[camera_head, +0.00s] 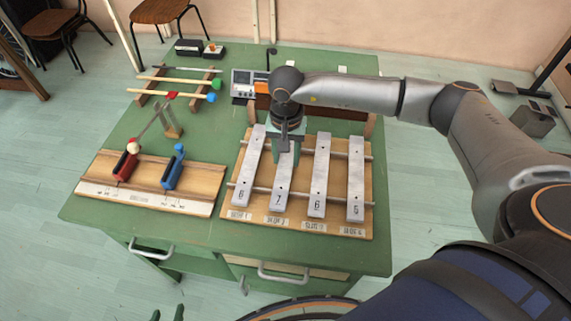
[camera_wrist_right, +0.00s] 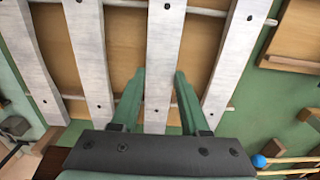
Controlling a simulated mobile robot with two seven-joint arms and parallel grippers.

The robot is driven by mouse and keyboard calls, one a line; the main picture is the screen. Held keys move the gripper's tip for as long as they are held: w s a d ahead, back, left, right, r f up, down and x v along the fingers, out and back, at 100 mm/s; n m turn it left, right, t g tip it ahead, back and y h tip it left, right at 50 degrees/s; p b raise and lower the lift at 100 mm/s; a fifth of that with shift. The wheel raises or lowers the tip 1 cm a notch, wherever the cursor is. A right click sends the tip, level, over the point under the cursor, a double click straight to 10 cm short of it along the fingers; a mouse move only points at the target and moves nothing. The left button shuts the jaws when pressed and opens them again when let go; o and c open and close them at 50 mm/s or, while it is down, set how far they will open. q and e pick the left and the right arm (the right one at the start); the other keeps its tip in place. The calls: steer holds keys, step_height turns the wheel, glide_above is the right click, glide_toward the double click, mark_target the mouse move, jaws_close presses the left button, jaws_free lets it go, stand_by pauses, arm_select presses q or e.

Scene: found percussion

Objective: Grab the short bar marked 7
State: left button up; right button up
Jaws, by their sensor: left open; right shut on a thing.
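The bar marked 7 (camera_head: 281,185) is a pale grey metal bar, second from the left of the bars on the wooden frame. Its near end carries a black 7. My right gripper (camera_head: 285,148) is over its farther part and covers its far end. In the right wrist view, the green fingers (camera_wrist_right: 160,75) lie on either side of this bar (camera_wrist_right: 164,35), shut on it. The bar appears to lie level with its neighbours; I cannot tell whether it is lifted. My left gripper (camera_head: 168,314) shows only its green fingertips at the bottom edge, apart and empty, before the table.
Neighbouring bars stand close on both sides: one on the left (camera_head: 247,178) and two on the right, the nearer marked 6 (camera_head: 319,180). A wooden board (camera_head: 95,170) with red and blue blocks is to the left. Mallets (camera_head: 180,80) lie behind. The green table's (camera_head: 120,228) front-left corner is bare.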

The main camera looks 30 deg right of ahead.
jaws_close()
steer(key=shift+r, duration=0.15)
